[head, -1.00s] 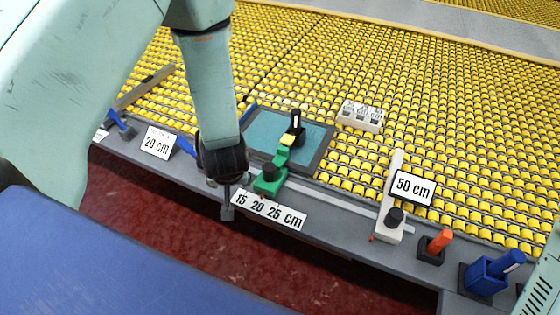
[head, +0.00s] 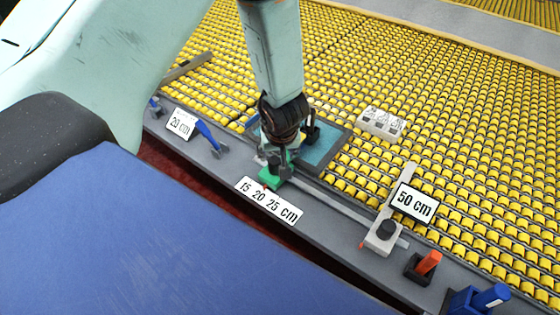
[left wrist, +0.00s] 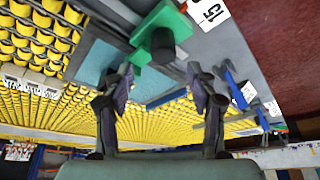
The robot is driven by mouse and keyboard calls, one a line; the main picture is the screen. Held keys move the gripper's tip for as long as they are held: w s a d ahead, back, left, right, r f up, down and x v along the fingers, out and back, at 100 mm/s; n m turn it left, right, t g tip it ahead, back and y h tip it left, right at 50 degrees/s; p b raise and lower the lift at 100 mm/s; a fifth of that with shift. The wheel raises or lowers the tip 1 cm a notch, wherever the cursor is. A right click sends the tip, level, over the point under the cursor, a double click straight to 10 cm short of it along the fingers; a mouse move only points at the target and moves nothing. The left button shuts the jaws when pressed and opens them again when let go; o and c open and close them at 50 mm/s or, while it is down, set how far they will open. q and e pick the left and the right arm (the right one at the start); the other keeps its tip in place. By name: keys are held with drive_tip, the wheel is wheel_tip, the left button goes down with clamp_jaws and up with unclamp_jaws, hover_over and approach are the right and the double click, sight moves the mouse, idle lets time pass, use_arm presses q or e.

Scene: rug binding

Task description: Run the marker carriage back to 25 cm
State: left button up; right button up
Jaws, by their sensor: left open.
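The green marker carriage (head: 275,182) sits on the rail along the grey bench edge, behind the white "15 20 25 cm" scale (head: 268,200). I cannot read exactly which mark it stands at. My left gripper (head: 277,164) points down over the carriage and hides its upper part. In the left wrist view the green carriage (left wrist: 148,22) and its black knob (left wrist: 163,45) show ahead of the fingers. The left gripper (left wrist: 158,88) is open, its fingers spread to either side below the knob in the picture, with nothing between the tips. My right gripper is not in view.
A white slide stop with a black knob (head: 386,230) stands to the right by the "50 cm" sign (head: 413,203). Beyond are an orange-handled piece (head: 428,262) and a blue one (head: 478,300). A blue lever (head: 208,136) stands left, near the "20 cm" sign (head: 181,124). Yellow rollers (head: 450,130) fill the back.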

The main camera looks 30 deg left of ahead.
sight(275, 161)
use_arm(q)
drive_tip(key=x, duration=0.4)
drive_tip(key=b+x, duration=0.1)
drive_tip(key=x, duration=0.2)
drive_tip(key=shift+a+r, duration=0.1)
drive_tip(key=shift+a, duration=0.25)
drive_tip(key=shift+f, duration=0.35)
drive_tip(key=shift+a, duration=0.1)
drive_tip(key=shift+w, duration=0.15)
drive_tip(key=c, duration=0.5)
clamp_jaws()
